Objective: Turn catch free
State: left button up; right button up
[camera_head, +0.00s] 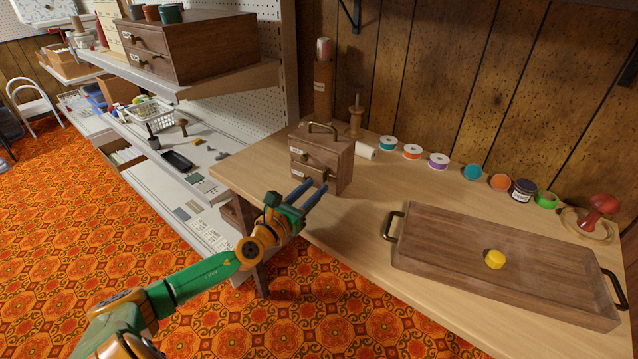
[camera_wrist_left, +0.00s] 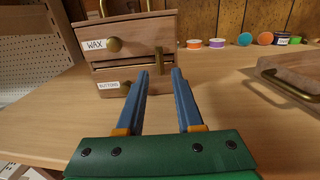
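A small two-drawer wooden box (camera_head: 338,165) with a brass top handle stands at the table's left end; it also fills the upper left of the left wrist view (camera_wrist_left: 170,30). Its upper drawer, labelled WAX (camera_wrist_left: 95,44), has a round brass knob (camera_wrist_left: 114,44). The lower drawer, labelled BUTTONS (camera_wrist_left: 108,85), has a knob partly hidden by my finger. A brass catch (camera_wrist_left: 158,60) stands upright on the right of the front, between the drawers. My left gripper (camera_head: 316,186) is open and empty, its blue fingers pointing at the box front, the catch appearing between the fingertips.
A wooden tray (camera_head: 450,248) with a yellow piece (camera_head: 494,259) lies on the right of the table. Several thread spools and jars line the back by the wall. A shelf unit (camera_head: 200,85) stands left. Bare tabletop lies between box and tray.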

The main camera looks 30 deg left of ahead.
aim_at(325, 176)
pick_arm(q)
jog(key=w, duration=0.3)
jog(key=shift+f, duration=0.25)
jog(key=shift+s+r, duration=0.1)
grip_shut()
dwell(1.1)
